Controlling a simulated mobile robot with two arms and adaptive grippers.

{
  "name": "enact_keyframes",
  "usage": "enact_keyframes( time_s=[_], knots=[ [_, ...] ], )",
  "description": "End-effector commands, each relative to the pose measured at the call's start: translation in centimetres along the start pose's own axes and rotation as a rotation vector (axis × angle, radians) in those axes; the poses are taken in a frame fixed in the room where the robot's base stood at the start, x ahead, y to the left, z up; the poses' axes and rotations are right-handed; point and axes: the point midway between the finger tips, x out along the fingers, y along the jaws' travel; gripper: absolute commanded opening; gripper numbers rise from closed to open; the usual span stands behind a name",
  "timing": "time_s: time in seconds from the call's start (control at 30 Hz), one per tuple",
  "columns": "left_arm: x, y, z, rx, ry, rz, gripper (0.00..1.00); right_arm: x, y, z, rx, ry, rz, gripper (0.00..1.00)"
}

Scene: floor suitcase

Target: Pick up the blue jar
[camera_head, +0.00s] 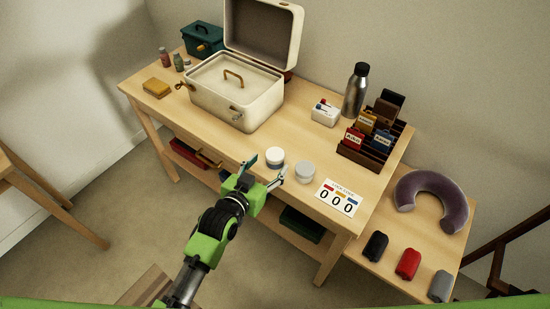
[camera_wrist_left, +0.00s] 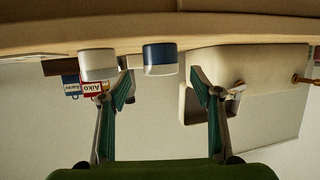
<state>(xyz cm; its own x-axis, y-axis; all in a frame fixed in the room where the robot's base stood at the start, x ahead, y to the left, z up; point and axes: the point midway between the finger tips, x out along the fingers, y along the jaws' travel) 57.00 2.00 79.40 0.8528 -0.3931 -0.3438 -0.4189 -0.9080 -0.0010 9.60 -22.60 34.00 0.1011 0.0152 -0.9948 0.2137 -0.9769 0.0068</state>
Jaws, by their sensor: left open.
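The blue jar (camera_wrist_left: 160,56) shows in the left wrist view, which is upside down, as a blue body with a pale lid. In the head view the blue jar (camera_head: 275,153) shows mostly as a round white lid near the table's front edge. My left gripper (camera_head: 265,168) is open and empty just in front of it. In the wrist view the jar lies ahead, between the directions of the two fingertips (camera_wrist_left: 162,88), and appears apart from them. My right gripper is in neither view.
A pale grey jar (camera_head: 305,172) stands close to the right of the blue jar. An open cream case (camera_head: 258,110) stands behind to the left. A number card (camera_head: 339,197) lies to the right. A steel bottle (camera_head: 355,92) and a dark rack (camera_head: 352,156) are farther back.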

Motion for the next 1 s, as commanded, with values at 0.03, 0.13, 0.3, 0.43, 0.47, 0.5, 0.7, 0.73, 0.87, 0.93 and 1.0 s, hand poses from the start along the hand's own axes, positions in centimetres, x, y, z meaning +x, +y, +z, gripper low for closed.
enact_keyframes(
  time_s=[0.03, 0.13, 0.3, 0.43, 0.47, 0.5, 0.7, 0.73, 0.87, 0.93, 1.0],
  knots=[
    [0.6, 0.0, 0.0, 0.0, 0.0, 0.0, 0.58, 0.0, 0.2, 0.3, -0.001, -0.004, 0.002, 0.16],
    [1.1, 0.0, 0.0, 0.0, 0.0, 0.001, 0.58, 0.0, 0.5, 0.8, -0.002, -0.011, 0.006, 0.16],
    [2.4, -0.1, 0.1, 0.0, 0.0, 0.0, 0.58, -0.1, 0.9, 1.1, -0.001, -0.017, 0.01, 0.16],
    [4.2, -0.1, 0.4, -0.002, 0.0, 0.001, 0.58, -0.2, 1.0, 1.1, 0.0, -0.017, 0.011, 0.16],
    [4.6, -0.2, 0.5, -0.002, 0.0, 0.001, 0.58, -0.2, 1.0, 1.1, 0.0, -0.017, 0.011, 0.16],
    [5.1, -0.2, 0.4, -0.002, 0.001, 0.001, 0.58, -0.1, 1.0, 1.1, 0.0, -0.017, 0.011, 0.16],
    [6.4, -0.2, 0.5, -0.001, 0.0, 0.001, 0.58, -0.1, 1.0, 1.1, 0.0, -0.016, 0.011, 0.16],
    [6.4, -0.2, 0.5, -0.001, 0.0, 0.0, 0.58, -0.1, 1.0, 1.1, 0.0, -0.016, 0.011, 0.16],
    [6.4, -0.2, 0.5, -0.001, 0.0, 0.0, 0.58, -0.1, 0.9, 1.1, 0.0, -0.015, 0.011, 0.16],
    [6.4, -0.2, 0.5, -0.001, 0.0, 0.0, 0.53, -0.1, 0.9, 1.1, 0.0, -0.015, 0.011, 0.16],
    [6.3, -0.2, 0.5, -0.001, 0.0, 0.0, 0.35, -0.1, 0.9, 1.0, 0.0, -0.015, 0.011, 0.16]
  ],
)
